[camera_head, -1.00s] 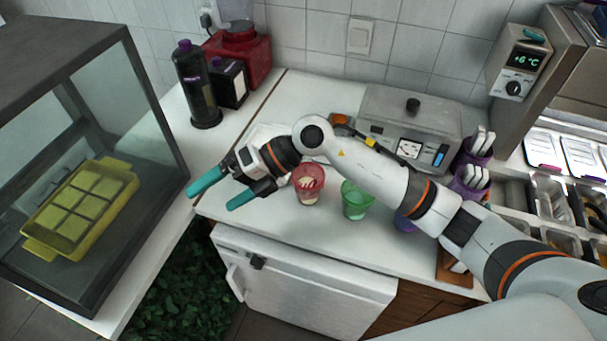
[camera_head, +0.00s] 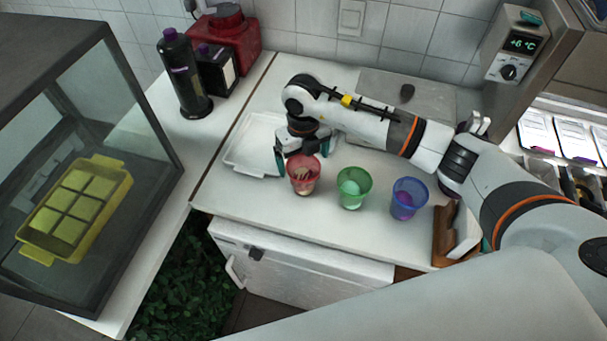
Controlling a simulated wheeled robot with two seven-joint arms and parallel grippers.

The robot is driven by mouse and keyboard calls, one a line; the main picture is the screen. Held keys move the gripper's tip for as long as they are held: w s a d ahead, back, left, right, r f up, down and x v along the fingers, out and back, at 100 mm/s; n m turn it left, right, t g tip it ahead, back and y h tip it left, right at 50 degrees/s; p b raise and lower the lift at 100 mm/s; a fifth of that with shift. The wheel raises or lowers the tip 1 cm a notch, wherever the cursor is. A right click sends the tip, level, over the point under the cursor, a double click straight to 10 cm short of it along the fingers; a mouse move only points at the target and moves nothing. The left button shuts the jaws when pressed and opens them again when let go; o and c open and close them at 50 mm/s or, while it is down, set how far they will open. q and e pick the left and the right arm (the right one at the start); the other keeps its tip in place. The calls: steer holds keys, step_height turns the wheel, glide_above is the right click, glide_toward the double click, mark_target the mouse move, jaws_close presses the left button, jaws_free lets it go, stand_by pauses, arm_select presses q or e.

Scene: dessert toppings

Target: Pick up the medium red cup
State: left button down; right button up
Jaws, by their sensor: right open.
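The red cup (camera_head: 304,183) stands upright on the white counter, with pale and brown bits inside it. It is the leftmost of a row of cups. My right gripper (camera_head: 297,166) is open and points down right at the cup's back rim. One teal finger shows to the left of the cup; the other is mostly hidden behind the rim and the wrist. I cannot tell whether the fingers touch the cup. My left gripper is not in view.
A green cup (camera_head: 353,189) and a blue cup (camera_head: 406,200) stand to the right. A white tray (camera_head: 240,151) lies behind left. A wooden holder (camera_head: 445,238) is at the counter's right front. A glass case (camera_head: 150,110) with a yellow mould (camera_head: 84,244) is at left.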

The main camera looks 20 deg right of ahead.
mark_target(303, 172)
steer(key=f, duration=0.1)
steer(key=f+p, duration=0.1)
steer(key=f, duration=0.1)
steer(key=f+p, duration=0.1)
steer(key=shift+s+a+f, duration=0.1)
steer(key=shift+s+f, duration=0.15)
steer(key=shift+s, duration=0.15)
steer(key=shift+f, duration=0.3)
steer(key=shift+w, duration=0.1)
steer(key=c, duration=1.1)
